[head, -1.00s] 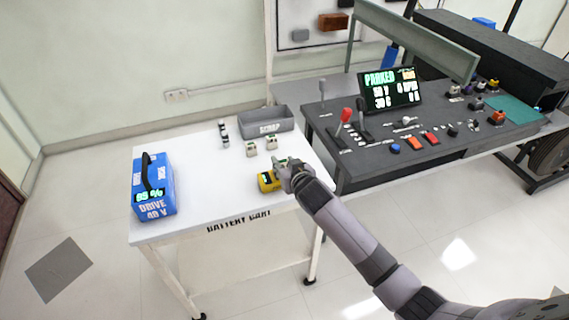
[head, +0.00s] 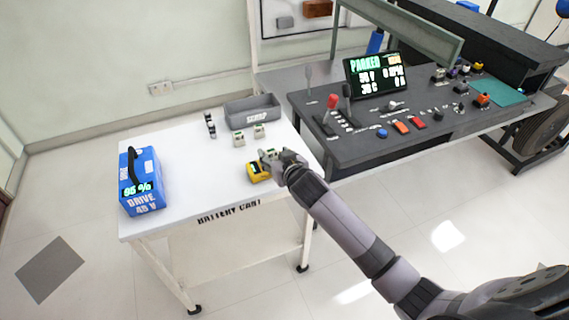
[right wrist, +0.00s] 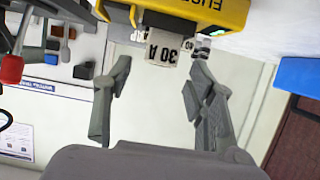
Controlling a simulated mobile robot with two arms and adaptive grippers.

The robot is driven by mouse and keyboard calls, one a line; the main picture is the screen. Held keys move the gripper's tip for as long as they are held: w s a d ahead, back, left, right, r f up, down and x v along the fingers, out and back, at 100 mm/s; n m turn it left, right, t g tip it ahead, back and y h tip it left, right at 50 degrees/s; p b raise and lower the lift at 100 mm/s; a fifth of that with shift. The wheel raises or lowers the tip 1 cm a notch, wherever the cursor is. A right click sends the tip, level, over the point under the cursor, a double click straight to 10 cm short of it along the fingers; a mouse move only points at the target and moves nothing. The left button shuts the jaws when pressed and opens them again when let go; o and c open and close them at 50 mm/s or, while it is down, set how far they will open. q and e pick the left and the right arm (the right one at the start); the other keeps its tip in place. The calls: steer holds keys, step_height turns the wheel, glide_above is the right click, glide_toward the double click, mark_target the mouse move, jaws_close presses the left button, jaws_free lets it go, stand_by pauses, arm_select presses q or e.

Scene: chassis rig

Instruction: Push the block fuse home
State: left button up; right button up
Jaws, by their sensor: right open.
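The yellow fuse holder (head: 258,173) stands on the white cart top near its right side. It also shows upside down at the top of the right wrist view (right wrist: 195,14). The pale block fuse, marked 30 A (right wrist: 162,50), sticks out of the holder towards my right gripper. How deep it sits in the holder is hard to tell. My right gripper (head: 277,163) is beside the holder on its right. In the right wrist view my right gripper (right wrist: 160,80) is open, with its fingers apart and the fuse ahead of the gap between them. My left gripper is not in view.
Two small pale blocks (head: 239,139) (head: 259,131) and a dark-and-white part (head: 210,126) stand behind the holder. A grey scrap bin (head: 252,112) is at the back. A blue drive battery (head: 141,181) stands left. The cart's middle is clear. The dark control desk (head: 380,125) adjoins on the right.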

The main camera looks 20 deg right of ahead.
steer(key=v, duration=0.9)
steer(key=shift+s, duration=0.1)
step_height(320, 180, down, 16)
steer(key=s+d+g, duration=0.2)
steer(key=s+g, duration=0.1)
steer(key=s+d+f+g, duration=0.1)
steer(key=s+f, duration=0.3)
steer(key=f, duration=0.3)
steer(key=s+f+n+g, duration=0.1)
steer(key=s+f+g, duration=0.1)
steer(key=s+f, duration=0.45)
steer(key=s+d+f+g, duration=0.1)
steer(key=s+f, duration=0.2)
steer(key=f, duration=0.5)
steer(key=s+f+g, duration=0.1)
steer(key=s+f, duration=0.4)
steer(key=s, duration=0.5)
steer(key=s+f+g, duration=0.2)
steer(key=s+f, duration=0.3)
steer(key=s, duration=0.6)
steer(key=s+f+n+g, duration=0.1)
steer(key=s+f+g, duration=0.1)
steer(key=s+f, duration=0.4)
steer(key=s, duration=0.4)
steer(key=shift+s+a, duration=0.3)
steer(key=shift+a, duration=0.05)
